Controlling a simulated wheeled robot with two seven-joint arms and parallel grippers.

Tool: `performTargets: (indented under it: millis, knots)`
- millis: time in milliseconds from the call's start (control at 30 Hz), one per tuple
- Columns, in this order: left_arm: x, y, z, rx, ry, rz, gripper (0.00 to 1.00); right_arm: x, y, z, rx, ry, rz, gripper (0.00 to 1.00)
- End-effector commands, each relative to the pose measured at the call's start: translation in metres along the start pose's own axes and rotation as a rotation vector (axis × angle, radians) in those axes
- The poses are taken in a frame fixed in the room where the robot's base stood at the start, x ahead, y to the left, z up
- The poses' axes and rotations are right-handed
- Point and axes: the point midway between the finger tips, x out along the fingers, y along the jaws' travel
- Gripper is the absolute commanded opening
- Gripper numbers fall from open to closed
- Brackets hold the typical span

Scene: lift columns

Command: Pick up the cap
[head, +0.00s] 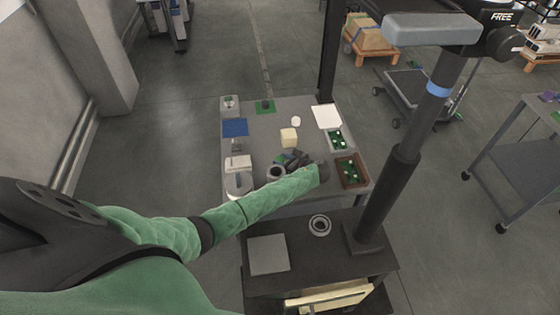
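My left arm in its green sleeve reaches in from the left over the grey table (265,135). My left gripper (292,158) is a small dark shape above the table's near middle; its fingers are too small to tell open from shut. A small white rounded thing (295,121) lies farther back, apart from the gripper; it may be the cap, but I cannot tell for certain. My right gripper is not in view.
A blue panel (235,128) and white boxes (238,162) are on the table's left. A white sheet (327,117) and a brown tray with green boards (351,171) are on its right. A dark pole (400,165) rises from the near dark stand (335,255).

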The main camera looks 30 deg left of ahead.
Motion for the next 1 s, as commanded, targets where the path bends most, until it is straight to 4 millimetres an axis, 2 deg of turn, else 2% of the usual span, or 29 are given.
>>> performTargets:
  millis: [333, 567, 800, 1000]
  knots:
    - [-0.002, 0.0, 0.005, 0.0, 0.0, -0.001, 0.15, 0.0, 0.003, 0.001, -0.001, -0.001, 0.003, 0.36]
    - [-0.016, 0.0, 0.039, -0.003, -0.001, -0.001, 0.15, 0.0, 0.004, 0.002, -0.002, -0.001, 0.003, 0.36]
    - [-0.075, 0.013, 0.047, -0.001, 0.002, -0.003, 0.15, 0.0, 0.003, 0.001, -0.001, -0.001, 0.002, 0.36]
    - [-0.115, 0.023, 0.053, 0.0, 0.001, -0.001, 0.15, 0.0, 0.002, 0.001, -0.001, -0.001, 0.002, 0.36]
